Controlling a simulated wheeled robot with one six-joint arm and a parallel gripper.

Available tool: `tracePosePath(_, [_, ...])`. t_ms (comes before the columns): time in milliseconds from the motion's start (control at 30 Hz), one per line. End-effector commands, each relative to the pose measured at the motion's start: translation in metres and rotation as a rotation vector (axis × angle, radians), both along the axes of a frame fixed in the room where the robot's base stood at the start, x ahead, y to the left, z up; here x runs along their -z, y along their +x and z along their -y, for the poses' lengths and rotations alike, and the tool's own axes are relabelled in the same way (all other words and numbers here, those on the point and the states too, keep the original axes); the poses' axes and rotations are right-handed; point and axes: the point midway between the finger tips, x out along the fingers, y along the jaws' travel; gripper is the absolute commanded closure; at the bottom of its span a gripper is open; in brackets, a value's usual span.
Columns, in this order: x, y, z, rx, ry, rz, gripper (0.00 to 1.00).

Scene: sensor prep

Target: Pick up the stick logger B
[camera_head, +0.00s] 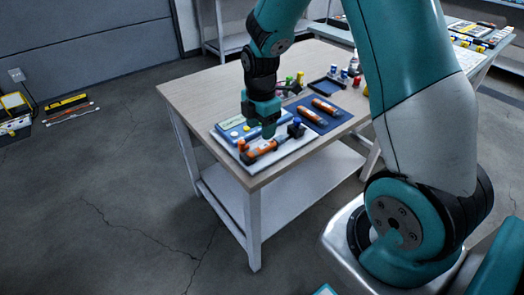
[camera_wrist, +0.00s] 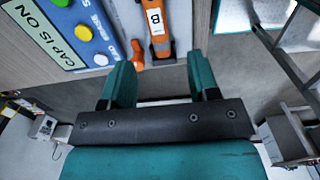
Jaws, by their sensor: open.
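The stick logger B (camera_wrist: 157,22) is an orange stick with a white label marked B. In the wrist view it lies at the top, just beyond the gap between my fingers, its far end cut off by the picture edge. In the head view an orange stick (camera_head: 258,152), seemingly the same one, lies on the white board (camera_head: 284,157) at the table's near corner, partly hidden by my gripper. My gripper (camera_wrist: 161,82) is open, with nothing between its teal fingers. In the head view my gripper (camera_head: 268,129) is low over that board.
A small orange piece (camera_wrist: 138,54) stands left of the logger, beside a blue panel (camera_wrist: 72,45) reading "CAP IS ON". More orange sticks (camera_head: 325,106) lie on a dark blue mat (camera_head: 343,114). Small bottles and a dark tray stand farther back. The table's left part (camera_head: 195,95) is clear.

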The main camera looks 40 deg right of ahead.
Motion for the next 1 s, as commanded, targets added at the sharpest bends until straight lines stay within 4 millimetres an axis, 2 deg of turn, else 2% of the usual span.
tracePosePath(100, [0.017,0.000,0.000,0.000,0.001,-0.002,0.45])
tracePosePath(333, [0.034,0.000,-0.001,0.000,0.001,-0.002,0.45])
tracePosePath(600, [0.073,0.002,-0.001,0.000,0.001,-0.002,0.45])
tracePosePath(867, [0.076,0.002,-0.001,0.000,0.000,0.001,0.45])
tracePosePath(900, [0.076,0.002,-0.001,0.000,0.000,0.001,0.47])
tracePosePath(1000, [0.076,0.002,-0.001,0.000,0.000,0.001,0.70])
